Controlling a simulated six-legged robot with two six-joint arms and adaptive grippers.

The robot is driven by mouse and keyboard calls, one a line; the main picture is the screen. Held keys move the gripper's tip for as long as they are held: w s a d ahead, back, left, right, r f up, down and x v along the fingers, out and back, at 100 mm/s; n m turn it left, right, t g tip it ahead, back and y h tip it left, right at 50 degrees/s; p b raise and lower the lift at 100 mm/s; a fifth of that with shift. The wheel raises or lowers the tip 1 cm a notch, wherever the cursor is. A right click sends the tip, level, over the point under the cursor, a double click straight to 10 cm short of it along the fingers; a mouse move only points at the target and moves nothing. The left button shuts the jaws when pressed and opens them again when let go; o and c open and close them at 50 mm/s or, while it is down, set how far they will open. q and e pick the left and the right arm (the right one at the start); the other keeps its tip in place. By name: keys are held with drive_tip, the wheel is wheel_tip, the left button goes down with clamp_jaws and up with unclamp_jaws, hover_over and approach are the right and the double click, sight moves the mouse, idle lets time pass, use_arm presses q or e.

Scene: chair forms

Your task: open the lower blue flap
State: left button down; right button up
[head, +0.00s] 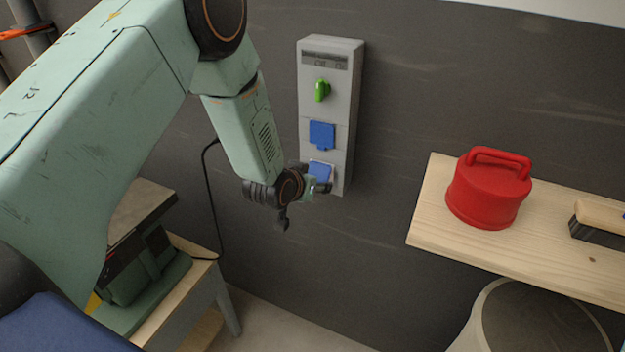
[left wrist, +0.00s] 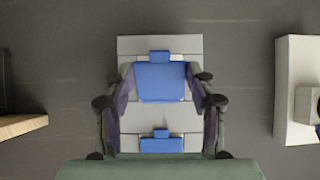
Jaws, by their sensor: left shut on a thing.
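A tall grey panel box (head: 311,129) is on the dark wall with a green knob (head: 322,90), an upper blue flap (head: 322,135) and a lower blue flap (head: 320,171). My left gripper (head: 318,185) is at the lower flap and partly hides it. The left wrist view is upside down against the head view. There my left gripper (left wrist: 160,78) has a finger on each side of the lower flap (left wrist: 160,83) and is shut on it. The upper flap (left wrist: 162,146) shows nearer my palm. I cannot tell how far the lower flap is tilted.
A wooden shelf (head: 435,215) at the right carries a red lidded container (head: 488,190) and a brush (head: 600,222). A round bin (head: 535,318) stands below it. A small bench (head: 212,295) with equipment is at the lower left. A black cable (head: 208,195) hangs on the wall.

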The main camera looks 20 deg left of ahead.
use_arm(q)
drive_tip(key=shift+w+r, duration=0.15)
drive_tip(key=c, duration=0.8)
unclamp_jaws()
drive_tip(key=shift+c, duration=0.2)
drive_tip(key=o, duration=0.4)
drive_tip(key=shift+s, duration=0.2)
drive_tip(key=v, duration=1.1)
drive_tip(key=shift+s, duration=0.3)
drive_tip(key=shift+r, duration=0.1)
drive_tip(key=shift+c, duration=0.3)
